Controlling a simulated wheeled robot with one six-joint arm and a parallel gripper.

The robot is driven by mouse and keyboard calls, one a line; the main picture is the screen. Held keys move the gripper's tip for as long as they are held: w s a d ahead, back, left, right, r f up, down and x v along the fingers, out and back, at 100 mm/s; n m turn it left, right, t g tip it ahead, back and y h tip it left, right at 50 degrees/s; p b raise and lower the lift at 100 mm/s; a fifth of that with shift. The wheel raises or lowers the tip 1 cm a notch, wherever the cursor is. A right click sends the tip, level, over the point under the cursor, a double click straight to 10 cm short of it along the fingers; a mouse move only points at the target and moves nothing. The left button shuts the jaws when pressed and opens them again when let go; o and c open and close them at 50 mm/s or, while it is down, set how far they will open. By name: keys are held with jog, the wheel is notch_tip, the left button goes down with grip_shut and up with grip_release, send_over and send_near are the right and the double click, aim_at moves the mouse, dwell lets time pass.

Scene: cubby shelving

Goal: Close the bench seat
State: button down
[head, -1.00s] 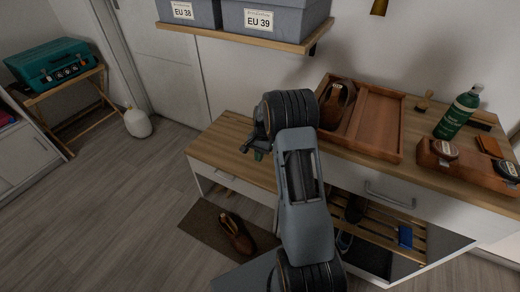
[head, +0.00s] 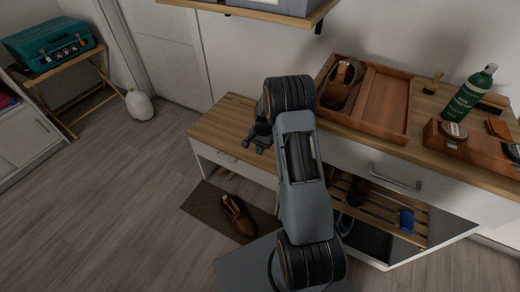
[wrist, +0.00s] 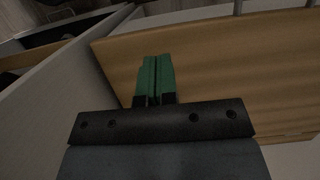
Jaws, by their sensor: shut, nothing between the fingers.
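The bench seat (head: 222,122) is a wooden top on a low white bench at the left end of the taller cabinet. It looks flat, lying down on the bench body, though my arm hides its right part. My gripper (head: 261,143) is over the right part of the seat, next to the cabinet. In the wrist view, the green fingertips (wrist: 156,75) are together with nothing between them, and the wooden seat (wrist: 230,65) fills the view behind them. I cannot tell whether they touch it.
The taller cabinet carries a wooden tray (head: 385,105) with a brown shoe (head: 341,84), a green bottle (head: 469,94) and a brown box (head: 470,147). A brown shoe (head: 237,215) lies on a floor mat (head: 205,207). A shelf (head: 265,13) hangs above.

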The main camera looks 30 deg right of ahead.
aim_at(259, 165)
jog(key=b+x, duration=0.3)
jog(key=x, duration=0.4)
jog(key=shift+f, duration=0.3)
jog(key=shift+s+f, duration=0.3)
jog(key=shift+f, duration=0.1)
jog(key=s+a+p+v, duration=0.1)
jog(key=p+v, duration=0.1)
jog(key=v, duration=0.5)
jog(key=a+p+v, duration=0.1)
jog(key=p+v, duration=0.2)
jog(key=v, duration=0.5)
jog(key=shift+a+r+p, duration=0.25)
jog(key=shift+r+p, duration=0.1)
jog(key=shift+s, duration=0.15)
